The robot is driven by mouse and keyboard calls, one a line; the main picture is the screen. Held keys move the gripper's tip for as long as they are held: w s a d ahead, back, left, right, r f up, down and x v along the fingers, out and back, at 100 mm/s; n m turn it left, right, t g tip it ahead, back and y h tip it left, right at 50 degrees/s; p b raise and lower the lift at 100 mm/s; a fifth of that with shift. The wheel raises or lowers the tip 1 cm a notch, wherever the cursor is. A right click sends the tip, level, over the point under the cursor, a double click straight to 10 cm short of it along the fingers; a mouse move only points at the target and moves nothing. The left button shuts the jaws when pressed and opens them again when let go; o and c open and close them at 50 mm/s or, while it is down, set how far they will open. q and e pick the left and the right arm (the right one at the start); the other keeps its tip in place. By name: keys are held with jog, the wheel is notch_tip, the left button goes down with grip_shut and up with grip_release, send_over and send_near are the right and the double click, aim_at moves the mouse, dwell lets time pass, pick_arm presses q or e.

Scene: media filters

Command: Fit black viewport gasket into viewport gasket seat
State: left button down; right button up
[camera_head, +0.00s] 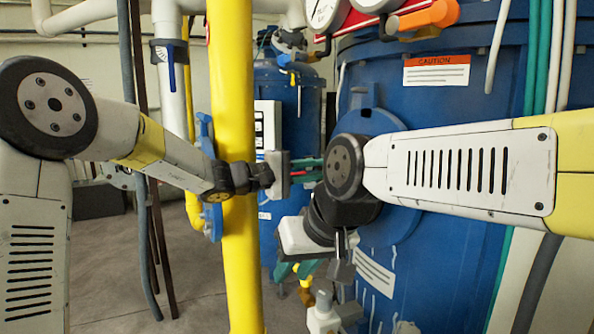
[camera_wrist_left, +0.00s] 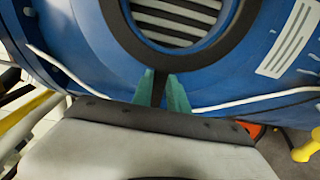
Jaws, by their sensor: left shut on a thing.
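My left gripper (camera_wrist_left: 160,92) is shut on a black tab or stem below the black viewport gasket (camera_wrist_left: 237,35), a ring. In the left wrist view, the gasket is in front of the blue tank, with a slatted light surface showing inside it. I cannot tell whether it touches the seat, which is hidden behind it. In the head view, my left gripper (camera_head: 303,170) points right toward the blue tank's round flange (camera_head: 378,122), and my right arm hides its tip and the gasket. My right gripper (camera_head: 296,270) hangs low before the tank, its teal fingers apart, with nothing visible between them.
A yellow vertical pipe (camera_head: 232,130) stands close to my left wrist. The large blue tank (camera_head: 440,265) fills the right side. Gauges (camera_head: 325,10) and an orange handle (camera_head: 428,18) are above. White valve fittings (camera_head: 322,315) stand below my right gripper. Open floor (camera_head: 110,265) is at lower left.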

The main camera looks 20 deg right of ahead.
pick_arm(q)
jog(key=shift+d, duration=0.4)
jog(key=shift+w+d, duration=0.1)
jog(key=shift+d, duration=0.55)
jog(key=c, duration=1.2)
grip_release()
jog(key=shift+a, duration=0.1)
